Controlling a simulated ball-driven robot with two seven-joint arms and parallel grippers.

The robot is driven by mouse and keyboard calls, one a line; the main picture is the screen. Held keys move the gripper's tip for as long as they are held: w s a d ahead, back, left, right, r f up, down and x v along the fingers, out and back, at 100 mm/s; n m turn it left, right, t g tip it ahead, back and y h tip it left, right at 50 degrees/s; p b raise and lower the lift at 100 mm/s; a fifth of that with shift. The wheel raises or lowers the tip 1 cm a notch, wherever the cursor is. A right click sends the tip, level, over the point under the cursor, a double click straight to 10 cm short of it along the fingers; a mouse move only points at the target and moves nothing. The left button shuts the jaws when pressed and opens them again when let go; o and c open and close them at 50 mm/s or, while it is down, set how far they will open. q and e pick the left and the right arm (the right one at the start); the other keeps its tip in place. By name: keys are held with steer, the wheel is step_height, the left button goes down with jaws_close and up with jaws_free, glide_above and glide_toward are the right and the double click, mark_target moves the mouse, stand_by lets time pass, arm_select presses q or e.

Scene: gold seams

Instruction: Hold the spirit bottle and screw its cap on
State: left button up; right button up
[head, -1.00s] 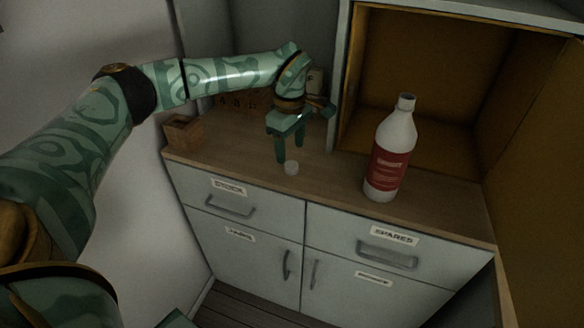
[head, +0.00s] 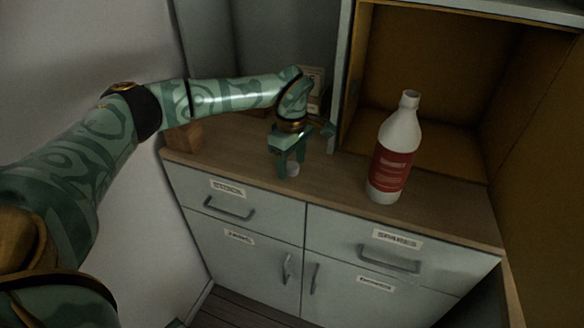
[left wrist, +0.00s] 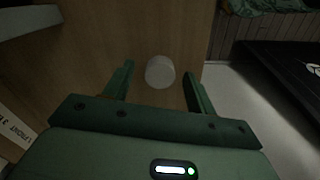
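The spirit bottle (head: 398,150) is white with a red label and stands upright on the wooden counter. Its top looks bare. A small whitish cap (head: 293,169) sits on the counter to the left of the bottle. My left gripper (head: 290,172) is open, pointing down at the cap. In the left wrist view the cap (left wrist: 160,72) shows just beyond and between the two open fingers (left wrist: 158,88), with gaps on both sides. My right gripper is not in view.
A wooden block-like box (head: 184,137) stands at the counter's left end. An open cabinet (head: 430,80) with an ochre inside is behind the bottle. Labelled drawers (head: 232,200) lie below the counter (head: 335,185). The counter between cap and bottle is clear.

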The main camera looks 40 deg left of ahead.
mark_target(292, 165)
arm_select(q)
steer(key=c, duration=0.9)
steer(key=shift+r, duration=0.15)
